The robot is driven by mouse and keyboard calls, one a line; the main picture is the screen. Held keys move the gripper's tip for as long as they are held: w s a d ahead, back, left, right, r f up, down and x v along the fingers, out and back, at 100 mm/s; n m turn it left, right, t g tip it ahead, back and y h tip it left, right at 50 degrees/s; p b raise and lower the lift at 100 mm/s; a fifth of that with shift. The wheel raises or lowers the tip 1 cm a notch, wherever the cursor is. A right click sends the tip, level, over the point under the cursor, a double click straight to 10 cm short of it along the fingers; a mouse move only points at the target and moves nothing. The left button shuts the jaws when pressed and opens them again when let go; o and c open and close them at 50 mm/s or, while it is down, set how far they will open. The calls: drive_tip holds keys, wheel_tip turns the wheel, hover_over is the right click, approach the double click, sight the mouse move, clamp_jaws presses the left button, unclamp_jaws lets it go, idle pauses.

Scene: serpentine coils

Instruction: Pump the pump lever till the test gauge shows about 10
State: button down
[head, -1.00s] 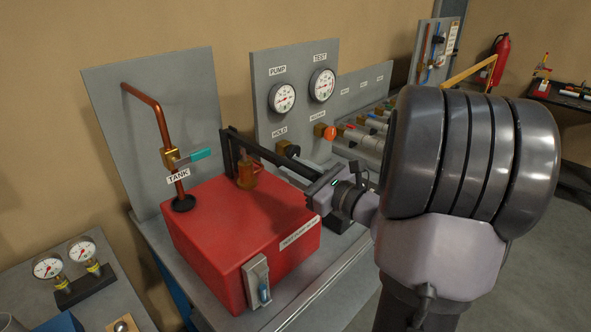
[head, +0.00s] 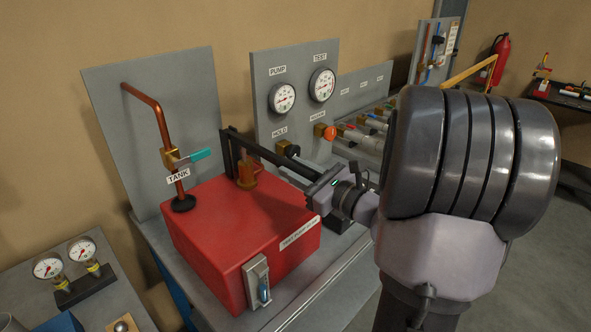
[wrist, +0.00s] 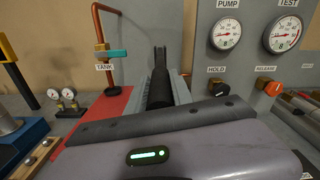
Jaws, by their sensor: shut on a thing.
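The black pump lever (head: 268,156) runs from the brass pump part (head: 246,174) on the red tank to my gripper (head: 322,184). My gripper is shut on the lever's end. In the wrist view the lever (wrist: 160,88) points away from me between the jaws. The TEST gauge (head: 322,85) is at the upper right of the grey panel, with the PUMP gauge (head: 282,98) to its left. Both dials also show in the wrist view, TEST (wrist: 286,33) and PUMP (wrist: 226,34). Their numbers are too small to read surely.
The red tank (head: 235,235) stands below the lever. A teal-handled TANK valve (head: 188,157) is on the copper pipe. Below the gauges are the black HOLD knob (head: 290,149) and orange RELEASE knob (head: 328,132), close beyond my gripper. Two small gauges (head: 64,262) sit at lower left.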

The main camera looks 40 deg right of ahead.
wheel_tip(320, 180, up, 4)
drive_tip(key=g+p, duration=0.1)
drive_tip(key=p, duration=0.5)
drive_tip(key=shift+w+f, duration=0.1)
drive_tip(key=shift+r+g+p, duration=0.3)
drive_tip(key=shift+p, duration=0.65)
drive_tip(key=shift+w, duration=0.1)
drive_tip(key=shift+f, duration=0.15)
drive_tip(key=c, duration=1.1)
unclamp_jaws()
drive_tip(key=s+r, duration=0.1)
drive_tip(key=s, duration=0.4)
drive_tip(key=s+d+p, duration=0.1)
drive_tip(key=s, duration=0.5)
drive_tip(key=s+r, duration=0.1)
drive_tip(key=s, duration=0.5)
drive_tip(key=shift+s+d+r, duration=0.15)
drive_tip(key=shift+r, duration=0.15)
